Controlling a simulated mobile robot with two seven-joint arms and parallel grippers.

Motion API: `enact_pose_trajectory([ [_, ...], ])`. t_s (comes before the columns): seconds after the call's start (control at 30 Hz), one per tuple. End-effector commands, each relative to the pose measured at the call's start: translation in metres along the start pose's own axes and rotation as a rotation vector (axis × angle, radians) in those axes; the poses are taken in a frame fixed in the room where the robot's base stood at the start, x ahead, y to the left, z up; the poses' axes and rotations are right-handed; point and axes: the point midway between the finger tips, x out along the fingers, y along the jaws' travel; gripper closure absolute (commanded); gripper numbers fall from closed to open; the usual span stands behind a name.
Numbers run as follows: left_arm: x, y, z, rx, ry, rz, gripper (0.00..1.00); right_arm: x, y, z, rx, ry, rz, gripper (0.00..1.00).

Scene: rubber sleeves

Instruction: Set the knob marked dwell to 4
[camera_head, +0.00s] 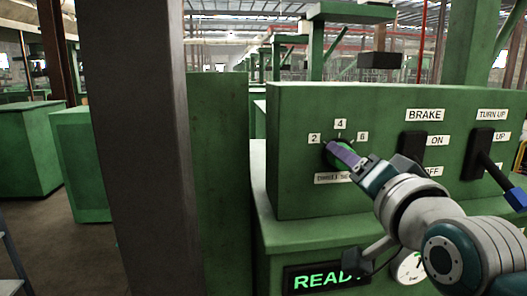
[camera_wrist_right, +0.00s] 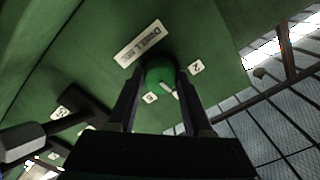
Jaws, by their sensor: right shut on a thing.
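The green dwell knob (camera_head: 328,157) sits on the front of the green control box, with 2, 4 and 6 marks around it and a dwell label (camera_head: 333,178) below, partly hidden. My right gripper (camera_head: 346,154) is shut on the knob, covering most of it in the head view. In the right wrist view the knob (camera_wrist_right: 158,76) is between the two fingers of the gripper (camera_wrist_right: 160,72). Its white pointer line (camera_wrist_right: 168,87) points between the 2 mark (camera_wrist_right: 196,67) and the 6 mark (camera_wrist_right: 150,98). The 4 mark (camera_head: 340,124) is not visible there, so exact alignment cannot be told. My left gripper is not in view.
A black brake lever (camera_head: 412,146) is close to the right arm. A turn-up lever with a blue end (camera_head: 516,199) sticks out farther right. A lit READY display (camera_head: 326,277) and a dial gauge (camera_head: 411,267) are below. A dark post (camera_head: 145,150) stands left.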

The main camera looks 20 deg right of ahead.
Motion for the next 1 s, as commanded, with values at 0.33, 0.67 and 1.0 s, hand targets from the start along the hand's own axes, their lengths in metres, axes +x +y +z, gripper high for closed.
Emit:
enact_pose_trajectory([
  [0.33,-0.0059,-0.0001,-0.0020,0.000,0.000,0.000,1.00,0.0001,0.0001,-0.0003,0.110,0.000,0.001,1.00],
  [0.67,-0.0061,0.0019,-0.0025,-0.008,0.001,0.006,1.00,0.0001,0.0005,0.0001,0.122,0.000,0.001,1.00],
  [1.0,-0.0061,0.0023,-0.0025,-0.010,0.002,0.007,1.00,0.0001,0.0004,0.0001,0.121,0.000,0.001,0.27],
])
